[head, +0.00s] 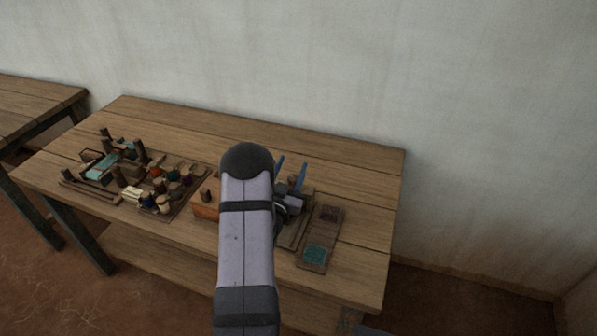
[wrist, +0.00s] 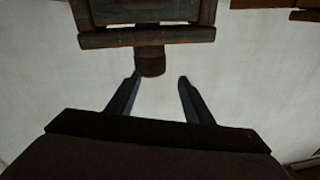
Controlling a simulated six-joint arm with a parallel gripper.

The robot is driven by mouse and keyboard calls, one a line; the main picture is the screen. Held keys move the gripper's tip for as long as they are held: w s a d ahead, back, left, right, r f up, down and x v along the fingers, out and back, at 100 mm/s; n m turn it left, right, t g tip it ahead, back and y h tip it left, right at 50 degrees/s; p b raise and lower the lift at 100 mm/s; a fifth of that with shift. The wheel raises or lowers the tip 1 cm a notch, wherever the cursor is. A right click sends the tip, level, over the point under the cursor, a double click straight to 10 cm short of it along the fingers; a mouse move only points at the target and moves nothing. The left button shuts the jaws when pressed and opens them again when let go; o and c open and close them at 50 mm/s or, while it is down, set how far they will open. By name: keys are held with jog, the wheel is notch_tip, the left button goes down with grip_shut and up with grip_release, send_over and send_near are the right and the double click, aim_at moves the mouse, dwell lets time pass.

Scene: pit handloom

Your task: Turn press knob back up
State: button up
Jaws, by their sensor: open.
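In the wrist view the press knob (wrist: 150,63) is a short dark brown cylinder. It juts from the middle of a wooden crossbar (wrist: 180,35) of the press frame. My gripper (wrist: 159,77) is open, with its two dark blue fingertips apart on either side of the knob's end. The knob's end sits nearer the left finger, with a wider gap to the right one. I cannot tell whether the tips overlap the knob in depth. In the head view my gripper (head: 292,165) is over the table's right part, and my arm hides much of the press; the knob cannot be made out.
A wooden tray (head: 331,222) with a teal patch lies right of my gripper on the table (head: 372,215). A reddish-brown block (head: 206,212) is left of my arm. Spools and small tools crowd the table's left part. A pale wall (head: 480,130) stands behind.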

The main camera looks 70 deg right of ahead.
aim_at(291, 183)
jog(key=a+f+g, duration=0.1)
jog(key=s+a+f+g+b, duration=0.1)
jog(key=a+f, duration=0.1)
jog(key=shift+a+g+y, duration=0.3)
jog(key=shift+w+a+f, duration=0.1)
jog(key=shift+a+f, duration=0.3)
jog(key=shift+a, duration=0.1)
jog(key=shift+d+r, duration=0.1)
jog(key=shift+d, duration=0.6)
jog(key=d+p, duration=0.2)
jog(key=d, duration=0.4)
jog(key=shift+s, duration=0.3)
jog(key=shift+n, duration=0.3)
jog(key=c, duration=1)
